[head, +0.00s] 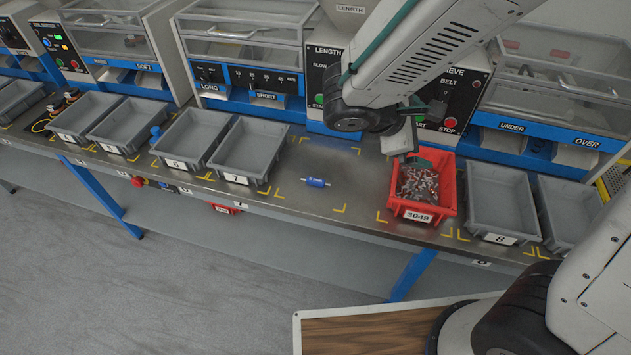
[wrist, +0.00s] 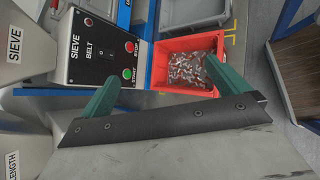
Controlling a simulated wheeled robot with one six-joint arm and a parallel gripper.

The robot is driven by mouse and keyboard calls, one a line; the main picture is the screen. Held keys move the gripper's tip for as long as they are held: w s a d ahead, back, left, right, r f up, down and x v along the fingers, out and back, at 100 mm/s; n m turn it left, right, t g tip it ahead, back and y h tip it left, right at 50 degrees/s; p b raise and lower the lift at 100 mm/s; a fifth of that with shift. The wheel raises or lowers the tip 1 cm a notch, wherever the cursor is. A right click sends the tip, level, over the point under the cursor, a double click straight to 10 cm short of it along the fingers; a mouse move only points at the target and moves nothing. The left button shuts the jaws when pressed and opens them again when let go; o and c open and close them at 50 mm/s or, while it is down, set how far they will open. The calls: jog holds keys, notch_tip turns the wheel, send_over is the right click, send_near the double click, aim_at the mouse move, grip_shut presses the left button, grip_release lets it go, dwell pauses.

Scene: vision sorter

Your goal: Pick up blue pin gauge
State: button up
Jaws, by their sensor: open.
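The blue pin gauge (head: 315,182) is a short blue cylinder with thin silver ends. It lies on its side on the grey metal bench, in the gap between the grey bin marked 7 and the red bin. It does not show in the wrist view. My gripper (head: 412,157) is above the back of the red bin, to the right of the gauge and apart from it. In the wrist view my gripper (wrist: 161,88) has its two green fingers wide apart, with nothing held between them.
The red bin (head: 448,207), marked 3049, holds many small metal parts; it also shows in the wrist view (wrist: 160,78). Grey bins (head: 236,178) stand along the bench. Another blue object (head: 155,133) sits left of bin 6. Machines line the back. Bench around the gauge is clear.

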jog(key=w+a+f+n+t+y, duration=0.1)
jog(key=w+a+f+n+t, duration=0.35)
jog(key=a+f+n, duration=0.55)
jog(key=n+t+y, duration=0.3)
jog(key=n+y, duration=0.2)
jog(key=n, duration=0.2)
send_near(316, 180)
jog(key=shift+w+d+f, duration=0.1)
jog(key=shift+w+d, duration=0.15)
jog(key=shift+w, duration=0.1)
jog(key=shift+w+f, duration=0.25)
jog(key=shift+f, duration=0.05)
jog(key=x, duration=0.7)
jog(key=shift+a, duration=0.15)
jog(key=c, duration=1)
